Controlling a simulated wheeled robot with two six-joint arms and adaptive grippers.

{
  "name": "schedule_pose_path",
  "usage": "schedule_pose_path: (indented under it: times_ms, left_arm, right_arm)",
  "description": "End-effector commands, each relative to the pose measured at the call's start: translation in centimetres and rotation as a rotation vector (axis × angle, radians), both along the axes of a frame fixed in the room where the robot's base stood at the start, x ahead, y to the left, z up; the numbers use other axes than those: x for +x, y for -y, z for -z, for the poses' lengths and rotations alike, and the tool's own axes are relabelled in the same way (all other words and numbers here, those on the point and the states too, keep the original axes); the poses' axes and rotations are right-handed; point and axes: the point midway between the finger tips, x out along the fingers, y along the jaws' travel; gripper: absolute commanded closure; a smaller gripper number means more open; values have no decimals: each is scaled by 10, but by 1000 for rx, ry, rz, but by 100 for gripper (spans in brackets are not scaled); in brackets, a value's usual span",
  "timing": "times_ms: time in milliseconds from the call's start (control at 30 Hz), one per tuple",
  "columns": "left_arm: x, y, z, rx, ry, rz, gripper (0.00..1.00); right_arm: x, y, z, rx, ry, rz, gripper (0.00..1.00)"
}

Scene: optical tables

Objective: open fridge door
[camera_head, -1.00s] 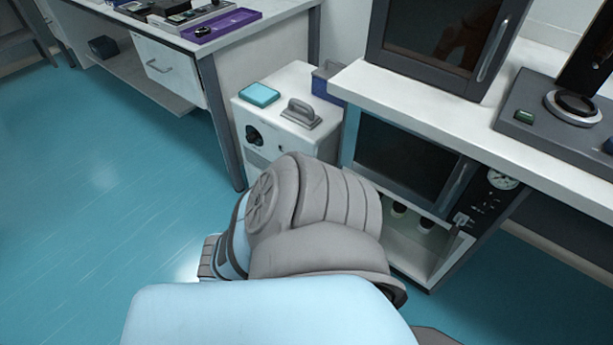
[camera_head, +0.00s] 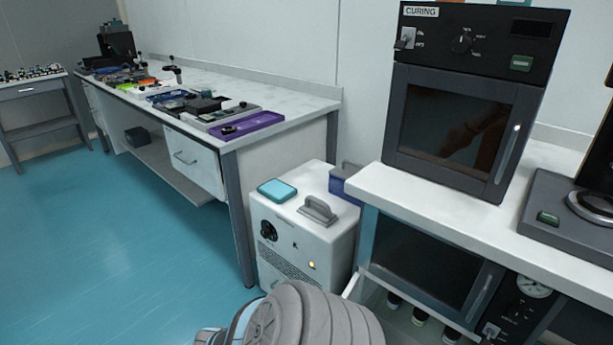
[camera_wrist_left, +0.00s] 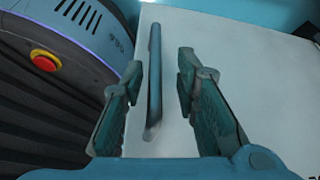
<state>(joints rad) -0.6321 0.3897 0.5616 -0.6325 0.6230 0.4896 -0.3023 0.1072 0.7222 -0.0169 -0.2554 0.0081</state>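In the left wrist view, a pale flat panel (camera_wrist_left: 225,50) carries a long dark bar handle (camera_wrist_left: 154,85). I take the panel for the fridge door, but no label is readable. My left gripper (camera_wrist_left: 160,66) is open, with one finger on each side of the bar in the picture. The bar appears nearer the left finger. I cannot tell whether a finger touches it. In the head view I cannot make out the fridge, and both gripper tips are out of view. My right gripper is not in view.
A white box unit with a top handle (camera_head: 317,209) stands between the long bench (camera_head: 290,95) and the right counter (camera_head: 440,210). A curing oven (camera_head: 455,125) sits on that counter, with a dark-windowed cabinet (camera_head: 425,268) below. The blue floor (camera_head: 110,230) at left is clear.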

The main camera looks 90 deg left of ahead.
Motion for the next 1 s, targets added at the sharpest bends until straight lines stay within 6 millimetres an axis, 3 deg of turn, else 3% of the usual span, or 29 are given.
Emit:
schedule_pose_path:
  times_ms: [333, 733, 1000]
  left_arm:
    - [-5, 0, -4, -1, -4, 0, 70]
    - [-26, -10, -64, -1, -4, 2, 70]
    - [-27, -11, -69, 0, -2, -1, 70]
  right_arm:
    - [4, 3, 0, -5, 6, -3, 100]
    - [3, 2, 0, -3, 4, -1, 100]
    - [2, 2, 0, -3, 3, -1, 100]
